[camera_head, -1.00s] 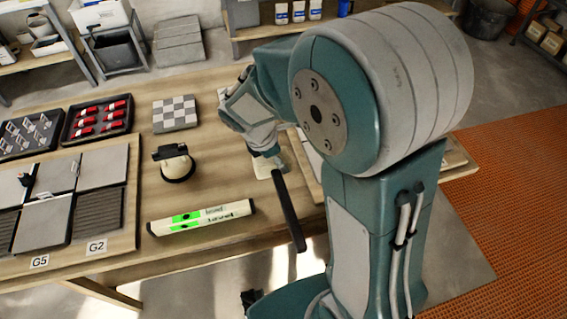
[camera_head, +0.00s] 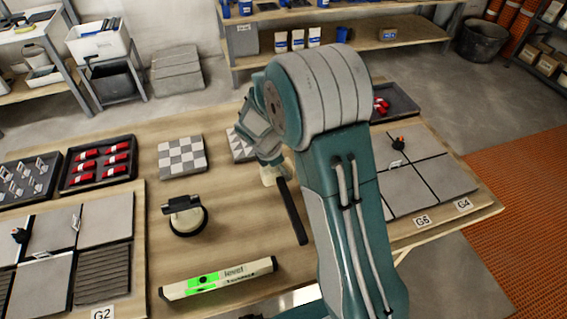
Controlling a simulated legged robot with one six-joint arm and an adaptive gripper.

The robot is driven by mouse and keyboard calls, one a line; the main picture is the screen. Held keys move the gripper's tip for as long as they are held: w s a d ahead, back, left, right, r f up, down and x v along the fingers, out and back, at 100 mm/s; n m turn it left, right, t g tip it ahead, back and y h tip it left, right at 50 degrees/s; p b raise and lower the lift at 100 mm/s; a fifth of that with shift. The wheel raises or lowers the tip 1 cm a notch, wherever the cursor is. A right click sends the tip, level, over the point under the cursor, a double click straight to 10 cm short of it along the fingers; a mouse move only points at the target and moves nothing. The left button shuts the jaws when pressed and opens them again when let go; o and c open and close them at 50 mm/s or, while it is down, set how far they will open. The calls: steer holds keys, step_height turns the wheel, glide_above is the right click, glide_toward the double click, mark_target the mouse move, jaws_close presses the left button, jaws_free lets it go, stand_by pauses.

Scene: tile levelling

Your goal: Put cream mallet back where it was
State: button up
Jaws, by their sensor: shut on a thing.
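The mallet has a cream head (camera_head: 273,174) and a long dark handle (camera_head: 292,212) pointing toward the front of the table. My gripper (camera_head: 270,160) is shut on the mallet at its head end, and my wrist partly hides the head. The mallet is over the middle of the wooden table (camera_head: 235,225), right of the suction lifter and behind the level's right end. I cannot tell whether it touches the tabletop.
The suction lifter (camera_head: 187,215) and a level (camera_head: 218,278) are left and front. Checkered tiles (camera_head: 182,157) lie behind. Trays of red pieces (camera_head: 100,164) and clips (camera_head: 28,180) are at left. Grey tile panels flank both sides; the right one (camera_head: 408,190) carries an orange-topped piece (camera_head: 398,143).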

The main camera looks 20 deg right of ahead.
step_height(320, 180, down, 3)
steer(key=shift+a+r, duration=0.15)
steer(key=shift+r, duration=0.05)
steer(key=shift+f, duration=0.8)
steer(key=shift+f, duration=0.5)
steer(key=o, duration=1.2)
